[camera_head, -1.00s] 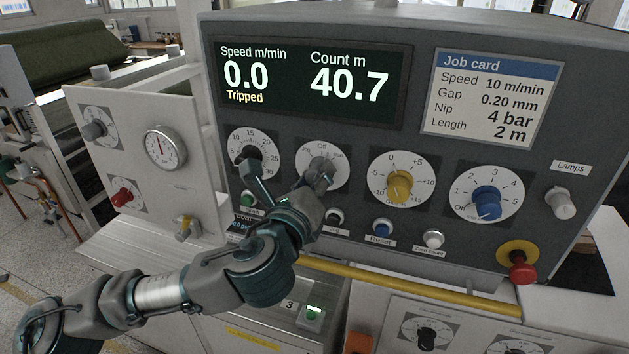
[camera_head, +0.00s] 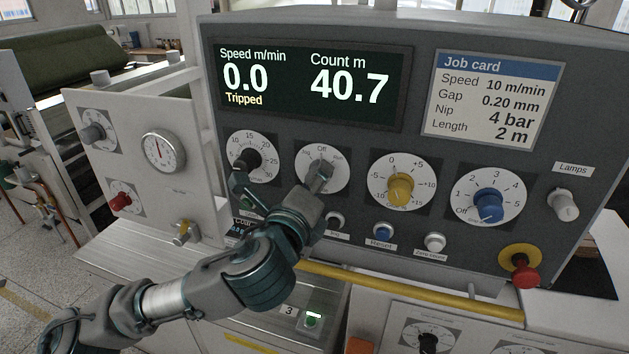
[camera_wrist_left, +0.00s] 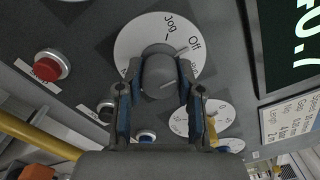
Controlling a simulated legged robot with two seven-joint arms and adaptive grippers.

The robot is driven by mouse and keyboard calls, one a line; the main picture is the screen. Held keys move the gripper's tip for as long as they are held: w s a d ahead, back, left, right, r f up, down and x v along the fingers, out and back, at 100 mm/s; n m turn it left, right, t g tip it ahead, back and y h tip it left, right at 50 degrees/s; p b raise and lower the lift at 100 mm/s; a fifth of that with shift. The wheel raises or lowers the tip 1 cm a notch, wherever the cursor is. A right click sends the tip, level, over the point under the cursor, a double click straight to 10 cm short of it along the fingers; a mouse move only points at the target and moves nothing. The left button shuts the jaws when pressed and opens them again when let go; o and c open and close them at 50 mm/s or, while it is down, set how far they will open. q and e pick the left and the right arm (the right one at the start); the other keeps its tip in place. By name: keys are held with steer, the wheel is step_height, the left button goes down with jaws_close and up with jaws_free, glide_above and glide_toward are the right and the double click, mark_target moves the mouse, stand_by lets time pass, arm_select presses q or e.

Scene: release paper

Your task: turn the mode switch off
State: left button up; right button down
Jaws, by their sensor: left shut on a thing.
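The mode switch (camera_head: 325,167) is a grey knob on a white round dial with "Off" at its top, in the panel's row of dials. In the left wrist view the knob (camera_wrist_left: 160,72) fills the middle, with "Jog" and "Off" printed beyond it. My left gripper (camera_head: 318,188) reaches it from below left. In the left wrist view its two fingers (camera_wrist_left: 158,90) are shut on the knob, one on each side. The fingers hide the lower part of the dial. I cannot tell exactly which mark the knob points to. My right gripper is not in view.
The display (camera_head: 305,83) reads "Tripped" and speed 0.0. A black speed knob (camera_head: 246,160) is close left, a yellow knob (camera_head: 399,187) and blue knob (camera_head: 488,204) right. Push buttons sit below, above a yellow rail (camera_head: 410,291). A red emergency button (camera_head: 525,274) sticks out lower right.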

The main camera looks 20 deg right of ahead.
arm_select(q)
steer(key=shift+w+f, duration=0.1)
steer(key=shift+f, duration=0.2)
steer(key=o, duration=0.9)
steer(key=shift+o, duration=1.3)
steer(key=shift+w+d, duration=0.3)
steer(key=shift+s+r, duration=0.15)
steer(key=shift+s, duration=0.2)
steer(key=v, duration=1.1)
steer(key=shift+a, duration=0.3)
steer(key=shift+w+d+f, duration=0.15)
steer(key=shift+f, duration=0.1)
